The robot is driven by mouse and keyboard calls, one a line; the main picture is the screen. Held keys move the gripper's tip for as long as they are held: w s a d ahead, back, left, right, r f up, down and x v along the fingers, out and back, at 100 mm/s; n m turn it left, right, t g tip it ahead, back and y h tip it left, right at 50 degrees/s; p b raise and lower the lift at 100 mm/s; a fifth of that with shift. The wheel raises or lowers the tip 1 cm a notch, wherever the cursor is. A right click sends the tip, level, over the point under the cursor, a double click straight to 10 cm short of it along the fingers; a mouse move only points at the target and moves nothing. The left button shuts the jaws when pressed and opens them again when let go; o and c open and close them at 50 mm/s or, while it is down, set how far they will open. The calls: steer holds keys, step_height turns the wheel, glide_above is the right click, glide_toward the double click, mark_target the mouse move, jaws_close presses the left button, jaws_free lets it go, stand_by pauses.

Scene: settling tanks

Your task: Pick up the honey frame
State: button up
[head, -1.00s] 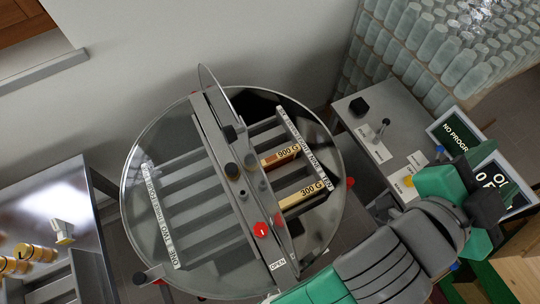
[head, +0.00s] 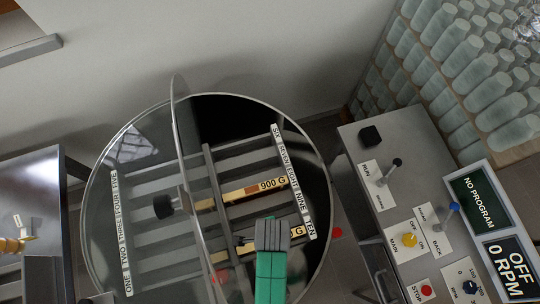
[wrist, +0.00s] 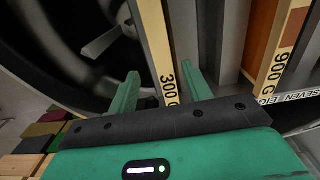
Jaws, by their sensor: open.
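Two honey frames sit in the slotted rack of the round drum (head: 92,215). One has a pale top bar marked 900 G (head: 240,192); the other, marked 300 G (head: 300,231), is nearer and partly hidden by my arm. In the wrist view my gripper (wrist: 162,78) is open, with one green finger on each side of the 300 G bar (wrist: 153,35). I cannot tell whether the fingers touch it. The 900 G frame (wrist: 285,45) stands to the right, outside the fingers.
The rack has numbered label strips (head: 292,180). A grey control panel (head: 395,215) with levers and buttons is at right; its screens read NO PROGRAM and OFF 0 RPM. A metal table (head: 35,195) is at left.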

step_height(320, 180, down, 2)
steer(key=shift+a, duration=0.1)
steer(key=f, duration=0.5)
steer(key=shift+w+f, duration=0.2)
steer(key=shift+f, duration=0.15)
jaws_close()
